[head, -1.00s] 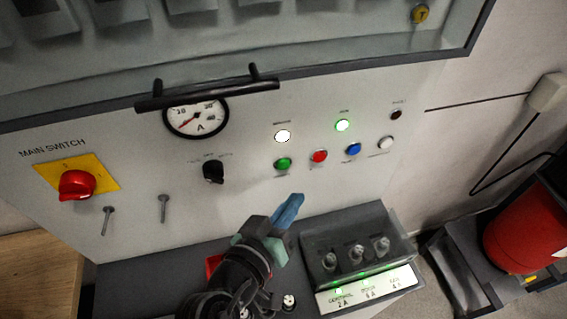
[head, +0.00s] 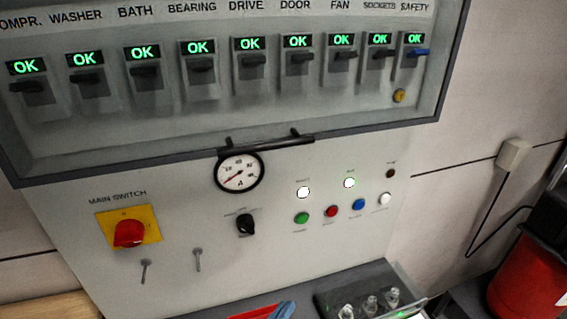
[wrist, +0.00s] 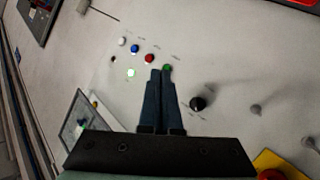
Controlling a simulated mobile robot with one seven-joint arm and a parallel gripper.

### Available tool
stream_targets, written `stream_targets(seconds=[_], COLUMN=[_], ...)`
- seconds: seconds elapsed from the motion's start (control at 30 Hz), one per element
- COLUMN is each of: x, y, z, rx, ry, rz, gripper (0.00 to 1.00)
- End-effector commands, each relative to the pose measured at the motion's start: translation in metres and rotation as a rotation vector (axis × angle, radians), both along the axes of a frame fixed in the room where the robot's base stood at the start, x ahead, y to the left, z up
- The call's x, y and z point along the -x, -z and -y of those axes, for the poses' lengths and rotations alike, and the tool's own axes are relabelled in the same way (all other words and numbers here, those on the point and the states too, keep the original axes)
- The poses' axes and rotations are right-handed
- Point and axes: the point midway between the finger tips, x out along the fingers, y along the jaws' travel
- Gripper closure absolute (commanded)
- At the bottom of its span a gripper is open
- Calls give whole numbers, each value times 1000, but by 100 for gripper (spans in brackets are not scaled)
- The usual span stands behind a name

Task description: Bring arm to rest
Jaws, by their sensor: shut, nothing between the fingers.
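My gripper (head: 283,310) shows only as blue fingertips at the bottom edge of the head view, below the control panel (head: 180,265). In the wrist view my gripper (wrist: 161,70) has its two dark blue fingers together and empty. They point toward the panel, and the tips overlap the area by the green button (wrist: 167,68) in the picture. I cannot tell the gap to the panel. Most of my arm is out of the head view.
Breakers (head: 250,72) with green OK displays line the upper frame. A handle bar (head: 265,140) juts out by the gauge (head: 239,173). The red main switch (head: 129,233) is left. Fuses (head: 370,304) stand on the ledge below; a red cylinder (head: 530,285) is lower right.

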Motion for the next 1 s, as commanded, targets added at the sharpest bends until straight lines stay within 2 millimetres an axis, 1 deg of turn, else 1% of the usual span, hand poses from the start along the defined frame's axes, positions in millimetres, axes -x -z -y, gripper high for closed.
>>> stream_targets(seconds=[0.03, 0.1, 0.17, 0.27, 0.37, 0.4, 0.47, 0.5, 0.57, 0.6, 0.67, 0.7, 0.8, 0.9, 1.0], x=[-5, -20, -30, -45, -55, -58, -59, -58, -51, -44, -29, -18, 12, 35, 49], y=[-8, -36, -57, -97, -146, -169, -206, -235, -280, -310, -351, -375, -424, -454, -469], z=[1, -1, -3, -4, -5, -5, -5, -4, -2, -2, 0, 1, 2, 3, 3], rx=[-12, -55, -87, -134, -179, -198, -222, -235, -252, -258, -262, -263, -254, -242, -236], ry=[-2, -27, -49, -86, -135, -157, -195, -223, -269, -301, -348, -376, -439, -483, -507], rz=[21, 84, 131, 222, 332, 384, 470, 536, 644, 718, 824, 888, 1027, 1121, 1171], gripper=[100, 100, 100, 100, 100, 100, 100, 100, 100, 100, 100, 100, 100, 100, 100])
